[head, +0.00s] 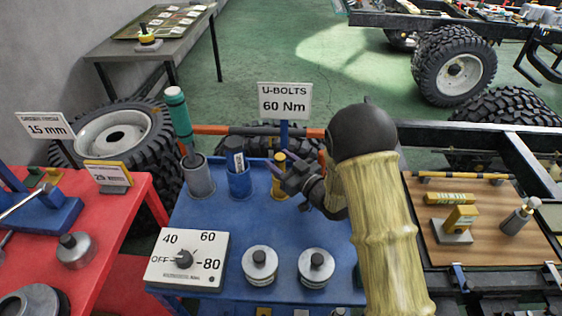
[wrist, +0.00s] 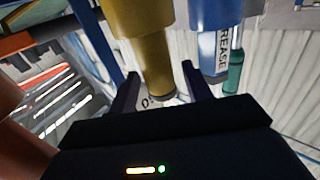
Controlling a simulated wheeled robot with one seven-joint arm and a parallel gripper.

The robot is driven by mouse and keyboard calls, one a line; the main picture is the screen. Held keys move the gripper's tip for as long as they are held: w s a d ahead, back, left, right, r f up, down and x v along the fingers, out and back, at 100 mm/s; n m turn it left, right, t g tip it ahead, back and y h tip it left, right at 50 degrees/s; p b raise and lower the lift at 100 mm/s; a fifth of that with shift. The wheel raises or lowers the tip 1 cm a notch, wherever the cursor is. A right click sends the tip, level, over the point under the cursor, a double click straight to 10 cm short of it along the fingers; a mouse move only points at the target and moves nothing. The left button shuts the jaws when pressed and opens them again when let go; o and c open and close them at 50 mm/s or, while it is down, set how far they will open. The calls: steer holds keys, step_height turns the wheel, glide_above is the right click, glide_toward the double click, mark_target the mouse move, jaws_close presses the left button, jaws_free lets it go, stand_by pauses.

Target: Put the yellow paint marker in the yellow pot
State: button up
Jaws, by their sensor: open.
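The yellow pot (head: 278,191) stands on the blue bench, to the right of the blue pot (head: 239,184). The yellow paint marker (head: 279,163) stands upright in it, with its upper part above the rim. The wrist view looks upside down: the yellow pot (wrist: 135,18) is at the top and the marker (wrist: 158,68) points downward from it, with a dark end. My gripper (head: 284,166) is at the marker from the right. In the wrist view my gripper (wrist: 160,78) is open, with one finger on each side of the marker's end and gaps visible.
The blue pot holds a grease tube (head: 235,158); a grey pot (head: 198,181) left of it holds a green-handled tool (head: 177,113). A dial box (head: 187,259) and two round metal pieces are nearer. The U-bolts sign (head: 285,102) stands behind.

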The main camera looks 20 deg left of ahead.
steer(key=shift+r, duration=0.2)
steer(key=b+v, duration=0.2)
steer(key=v, duration=1)
